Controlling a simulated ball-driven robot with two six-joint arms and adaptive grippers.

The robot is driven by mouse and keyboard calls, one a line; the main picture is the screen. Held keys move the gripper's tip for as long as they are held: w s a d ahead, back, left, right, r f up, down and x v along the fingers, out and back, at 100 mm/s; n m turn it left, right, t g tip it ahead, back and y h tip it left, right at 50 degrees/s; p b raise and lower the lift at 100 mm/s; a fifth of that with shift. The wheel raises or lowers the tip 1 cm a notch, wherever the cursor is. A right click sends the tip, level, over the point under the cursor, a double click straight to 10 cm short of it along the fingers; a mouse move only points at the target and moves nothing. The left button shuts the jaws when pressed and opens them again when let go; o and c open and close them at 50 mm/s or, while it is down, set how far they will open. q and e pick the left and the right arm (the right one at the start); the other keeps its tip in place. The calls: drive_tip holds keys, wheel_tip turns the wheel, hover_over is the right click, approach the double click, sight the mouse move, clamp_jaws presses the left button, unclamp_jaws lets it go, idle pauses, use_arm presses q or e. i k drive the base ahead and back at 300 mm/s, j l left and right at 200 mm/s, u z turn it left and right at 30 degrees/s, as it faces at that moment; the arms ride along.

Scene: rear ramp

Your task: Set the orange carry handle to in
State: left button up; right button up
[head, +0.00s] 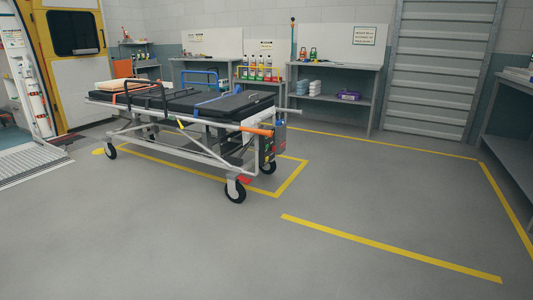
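The orange carry handle (257,131) is at the right end of a wheeled stretcher (200,140), at the corner nearer to me. It is a short orange bar in line with the white side rail. Its tip points right, past the end of the black mattress (235,106). A pale bar (288,110) sticks out at the far corner of the same end. I cannot tell from here whether the orange handle is fully pulled out. Neither of my grippers shows in the head view, and nothing touches the handle.
The stretcher stands on black wheels (236,190) by a yellow floor line. A yellow ambulance (78,65) and a metal ramp (30,164) are at left. Grey workbenches (340,67) and a roller door (440,70) line the back. The floor in front is clear.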

sight(260, 132)
drive_tip(key=i+l, duration=0.15)
drive_tip(key=i, duration=0.85)
drive_tip(key=j+u, duration=0.05)
